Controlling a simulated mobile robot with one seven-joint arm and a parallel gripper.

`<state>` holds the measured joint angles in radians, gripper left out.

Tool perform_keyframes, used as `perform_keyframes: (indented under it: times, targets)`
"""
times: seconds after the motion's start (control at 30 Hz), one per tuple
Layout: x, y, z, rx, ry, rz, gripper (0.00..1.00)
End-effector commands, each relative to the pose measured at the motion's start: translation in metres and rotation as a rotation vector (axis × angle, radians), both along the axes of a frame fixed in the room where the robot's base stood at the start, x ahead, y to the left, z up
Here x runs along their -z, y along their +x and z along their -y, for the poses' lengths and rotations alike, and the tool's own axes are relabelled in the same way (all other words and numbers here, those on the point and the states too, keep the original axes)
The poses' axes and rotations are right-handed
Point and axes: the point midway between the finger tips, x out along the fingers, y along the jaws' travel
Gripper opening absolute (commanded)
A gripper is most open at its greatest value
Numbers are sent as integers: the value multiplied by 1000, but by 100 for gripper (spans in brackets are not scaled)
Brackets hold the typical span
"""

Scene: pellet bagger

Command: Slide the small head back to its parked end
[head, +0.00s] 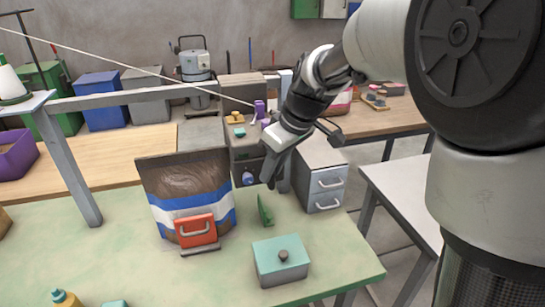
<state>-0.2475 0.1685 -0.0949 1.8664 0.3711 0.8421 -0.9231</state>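No part is plainly marked as the small head. A red block with a pale handle (197,230) is at the lower front of a brown, blue and white bag (190,185), above a small grey plate. A small purple part (260,109) stands farther back, where a pale thread from the left ends. My gripper (272,177) points downward, right of the bag and above the green table (130,270). Its dark fingers are seen edge-on, so their opening is unclear. I see nothing held between them. The gripper and wrist partly hide the grey unit behind.
A teal-lidded box with a dark knob (282,260) and a green wedge (265,209) are on the table near my gripper. A grey drawer cabinet (322,180) stands behind right. A grey rail (130,98) crosses the left.

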Motion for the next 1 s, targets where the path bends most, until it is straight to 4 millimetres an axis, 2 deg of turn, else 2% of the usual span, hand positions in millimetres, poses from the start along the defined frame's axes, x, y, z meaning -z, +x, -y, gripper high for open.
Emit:
perform_keyframes:
  times: [0.27, 0.4, 0.7, 0.87, 1.0]
  targets:
    - [1, 0, -1, 0, 0, 0, 20]
    - [1, 0, -1, 0, 0, 0, 0]
    - [1, 0, -3, -1, 0, 0, 0]
    - [1, -5, -16, -4, 0, 0, 0]
    - [0, -11, -39, -7, 0, 1, 0]
